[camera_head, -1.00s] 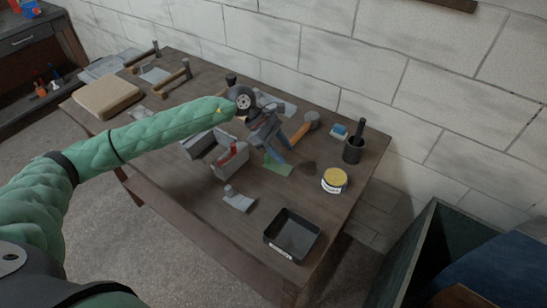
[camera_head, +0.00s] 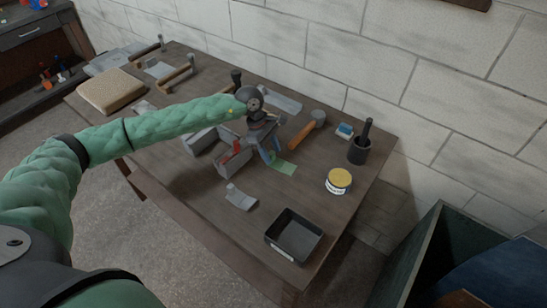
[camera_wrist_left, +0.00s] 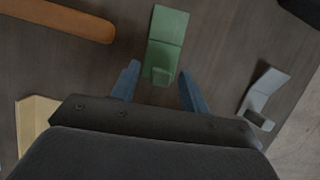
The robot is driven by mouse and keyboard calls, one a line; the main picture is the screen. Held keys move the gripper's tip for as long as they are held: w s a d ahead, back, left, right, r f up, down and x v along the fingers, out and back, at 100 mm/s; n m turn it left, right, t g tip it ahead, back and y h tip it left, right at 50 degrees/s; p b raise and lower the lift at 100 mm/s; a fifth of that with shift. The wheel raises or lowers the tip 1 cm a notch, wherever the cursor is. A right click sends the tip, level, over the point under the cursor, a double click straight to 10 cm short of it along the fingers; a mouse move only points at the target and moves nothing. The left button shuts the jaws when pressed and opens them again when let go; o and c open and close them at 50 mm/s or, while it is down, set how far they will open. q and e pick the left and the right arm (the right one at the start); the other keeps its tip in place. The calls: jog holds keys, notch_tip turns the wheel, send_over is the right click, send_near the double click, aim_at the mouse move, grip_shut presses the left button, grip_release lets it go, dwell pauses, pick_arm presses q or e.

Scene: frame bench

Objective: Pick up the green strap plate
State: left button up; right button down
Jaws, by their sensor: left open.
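The green strap plate (camera_head: 284,167) lies on the wooden bench, to the right of the grey metal box. In the left wrist view the plate (camera_wrist_left: 166,42) lies with a small raised tab at its near end, between and just beyond the fingertips. My left gripper (camera_head: 270,153) is above the bench at the plate's near-left end, pointing down. In the left wrist view the gripper (camera_wrist_left: 160,82) is open and empty, with blue fingers either side of the plate's near end. Contact with the plate cannot be told. My right gripper is not in view.
A grey toolbox (camera_head: 233,162) with something red stands left of the gripper. The bench between plate and tray is bare.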

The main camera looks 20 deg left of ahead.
pick_arm(q)
jog(key=shift+s+d+f, duration=0.1)
jog(key=shift+d+f, duration=0.2)
jog(key=shift+f, duration=0.35)
grip_shut()
